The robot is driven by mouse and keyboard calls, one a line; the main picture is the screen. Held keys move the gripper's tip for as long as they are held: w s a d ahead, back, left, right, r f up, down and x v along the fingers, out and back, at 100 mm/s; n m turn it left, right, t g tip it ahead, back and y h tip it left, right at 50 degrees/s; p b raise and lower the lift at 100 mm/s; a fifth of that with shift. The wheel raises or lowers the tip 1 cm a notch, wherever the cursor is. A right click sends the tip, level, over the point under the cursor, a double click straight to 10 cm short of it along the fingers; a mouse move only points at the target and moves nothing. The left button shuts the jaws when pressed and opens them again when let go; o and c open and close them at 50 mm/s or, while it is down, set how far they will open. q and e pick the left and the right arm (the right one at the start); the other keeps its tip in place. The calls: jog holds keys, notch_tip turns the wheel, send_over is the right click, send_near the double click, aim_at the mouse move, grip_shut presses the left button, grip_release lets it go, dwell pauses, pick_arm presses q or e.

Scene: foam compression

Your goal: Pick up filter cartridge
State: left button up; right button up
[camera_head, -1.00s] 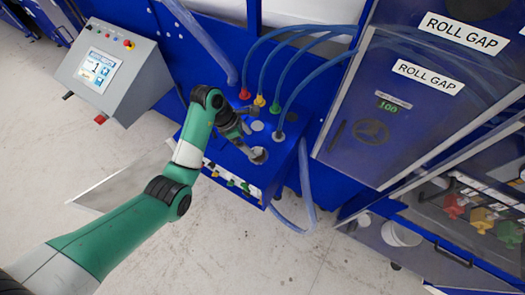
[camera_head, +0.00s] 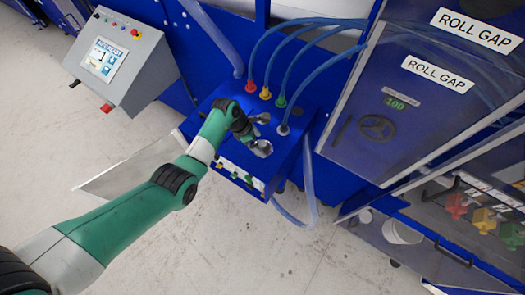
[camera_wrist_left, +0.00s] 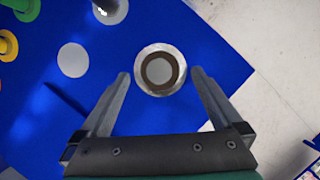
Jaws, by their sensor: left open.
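The filter cartridge (camera_wrist_left: 160,70) shows from above in the left wrist view as a round silver rim with a dark ring and a grey centre. It is at the blue box's top, near an edge. My left gripper (camera_wrist_left: 160,76) is open, with one finger on each side of the cartridge; whether they touch it I cannot tell. In the head view my left gripper (camera_head: 264,133) is over the front part of the blue box (camera_head: 228,158), and the cartridge cannot be told apart from the fingers there. My right gripper is not in view.
Blue hoses run to red (camera_head: 250,87), yellow (camera_head: 265,94) and green (camera_head: 280,102) fittings behind the gripper. A grey control panel (camera_head: 108,60) stands at left. A blue cabinet (camera_head: 375,130) stands at right. Open floor (camera_head: 240,245) lies in front.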

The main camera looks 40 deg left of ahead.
pick_arm(q)
jog(key=shift+x, duration=1.1)
grip_shut()
